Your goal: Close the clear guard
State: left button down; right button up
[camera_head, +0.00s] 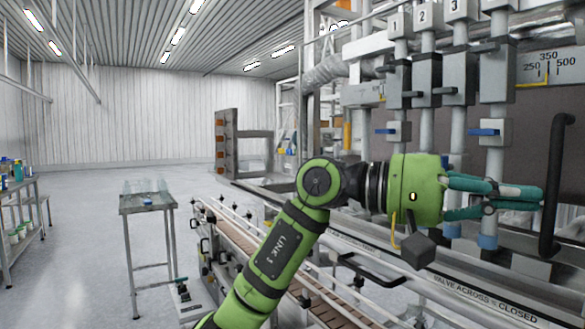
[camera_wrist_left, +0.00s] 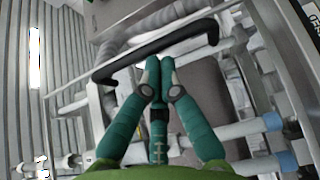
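A long black bar handle (camera_head: 553,185) stands upright at the right of the head view. In the left wrist view the handle (camera_wrist_left: 155,50) crosses just beyond the fingertips. The clear guard itself is see-through, and I cannot make out its edges or how far it stands open. My left gripper (camera_head: 541,197) has green-teal fingers brought together, with the tips close beside the handle. In the left wrist view the fingertips (camera_wrist_left: 160,66) lie side by side, and I see no handle between them. Whether they touch the handle I cannot tell. My right gripper is not in view.
The filler's grey valve blocks (camera_head: 497,75) with blue levers stand behind the gripper. A second black handle (camera_head: 372,271) sits on the lower front. A conveyor (camera_head: 235,235) runs along the machine. A small metal table (camera_head: 147,202) stands left, with open floor around it.

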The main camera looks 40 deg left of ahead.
aim_at(545, 202)
pick_arm(q)
jog(key=shift+s+d, duration=0.2)
jog(key=shift+d, duration=0.25)
jog(key=shift+s+d, duration=0.2)
jog(key=shift+d, duration=0.25)
jog(key=shift+s+d, duration=0.2)
jog(key=shift+d, duration=0.35)
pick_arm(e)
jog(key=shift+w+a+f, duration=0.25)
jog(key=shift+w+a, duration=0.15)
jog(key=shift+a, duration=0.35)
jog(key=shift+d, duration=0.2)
